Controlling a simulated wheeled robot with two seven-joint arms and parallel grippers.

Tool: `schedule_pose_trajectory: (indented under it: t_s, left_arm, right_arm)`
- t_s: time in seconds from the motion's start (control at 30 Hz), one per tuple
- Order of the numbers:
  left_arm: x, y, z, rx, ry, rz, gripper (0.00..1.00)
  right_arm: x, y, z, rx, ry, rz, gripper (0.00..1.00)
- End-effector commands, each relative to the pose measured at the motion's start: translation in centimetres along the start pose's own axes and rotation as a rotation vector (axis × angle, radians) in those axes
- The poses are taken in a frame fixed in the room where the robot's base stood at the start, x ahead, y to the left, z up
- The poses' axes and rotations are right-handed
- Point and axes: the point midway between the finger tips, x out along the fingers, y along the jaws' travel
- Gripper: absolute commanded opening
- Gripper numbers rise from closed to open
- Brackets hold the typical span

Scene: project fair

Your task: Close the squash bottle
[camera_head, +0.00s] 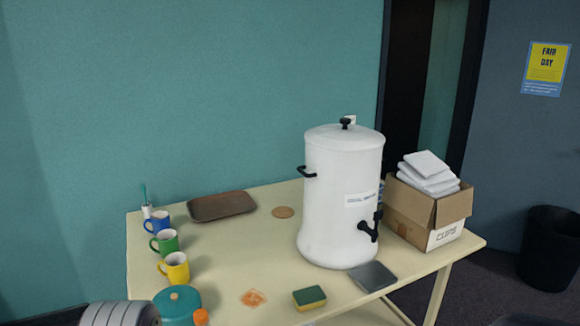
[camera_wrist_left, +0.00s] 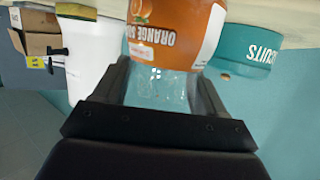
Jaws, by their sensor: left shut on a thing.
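The squash bottle (camera_wrist_left: 172,35) fills the space between the fingers of my left gripper (camera_wrist_left: 162,82) in the left wrist view. It is clear below an orange label reading "ORANGE SQU…", upside down in this picture. The left gripper is shut on the bottle's clear part. The bottle's other end is cut off by the frame edge. In the head view, a small orange thing (camera_head: 201,316) shows at the bottom edge beside the teal biscuit tin (camera_head: 177,303); I cannot tell whether it is the bottle's cap or whether it sits on the bottle. My right gripper is not in view.
A white urn (camera_head: 342,205) stands mid-table (camera_head: 240,255), with an open cardboard box (camera_head: 412,208) to its right. Blue, green and yellow mugs (camera_head: 175,268) line the left side.

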Motion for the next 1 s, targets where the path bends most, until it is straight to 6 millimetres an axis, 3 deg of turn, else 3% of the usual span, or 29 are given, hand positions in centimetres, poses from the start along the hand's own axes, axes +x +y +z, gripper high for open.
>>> schedule_pose_trajectory:
  t_s: [0.1, 0.3, 1.0]
  left_arm:
    - [-2.8, 0.5, 4.3, -0.016, -0.011, -0.054, 0.17]
    - [-5.8, 0.8, 8.7, -0.036, -0.006, -0.122, 0.17]
    - [-5.6, 0.8, 8.5, -0.038, 0.000, -0.121, 0.17]
  right_arm:
    - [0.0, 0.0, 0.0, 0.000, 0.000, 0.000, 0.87]
    - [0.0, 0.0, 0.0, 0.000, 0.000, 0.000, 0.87]
    - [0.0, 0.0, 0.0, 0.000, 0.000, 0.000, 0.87]
